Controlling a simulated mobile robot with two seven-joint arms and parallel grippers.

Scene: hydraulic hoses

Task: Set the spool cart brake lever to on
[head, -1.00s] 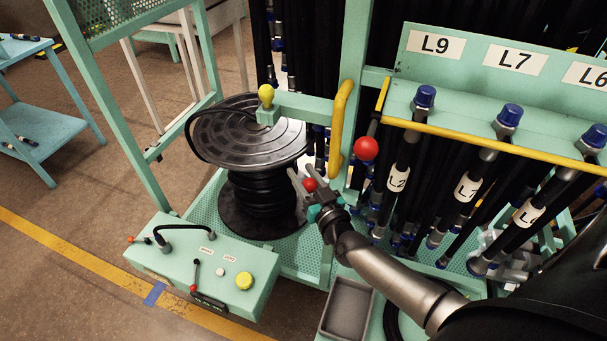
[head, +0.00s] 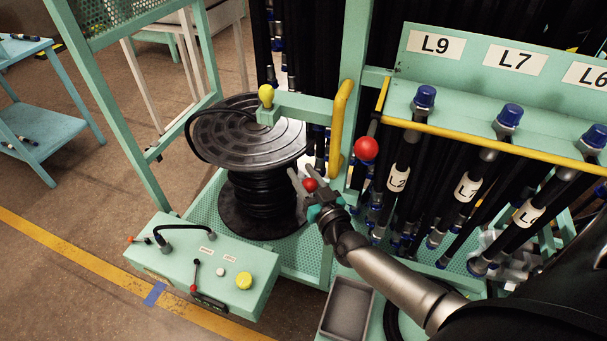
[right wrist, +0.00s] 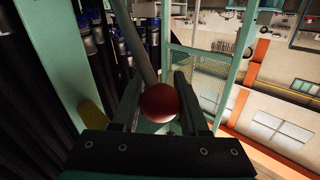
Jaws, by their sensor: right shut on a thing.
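My right gripper (head: 307,174) is in the middle of the head view, beside the spool cart post. It is shut on a red ball knob (head: 310,185), which I take to be the brake lever's. In the right wrist view the red knob (right wrist: 158,102) sits between the two fingers, with a grey lever rod (right wrist: 133,45) running up and left from it. The hose spool (head: 250,150) stands just left of the gripper. I cannot read any on or off mark by the lever. My left gripper is out of view.
A larger red ball (head: 366,148) shows right of the yellow handle (head: 341,130). The hose rack (head: 480,130) with hanging hoses is close on the right. A control box (head: 210,265) and a grey tray (head: 347,308) are in front.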

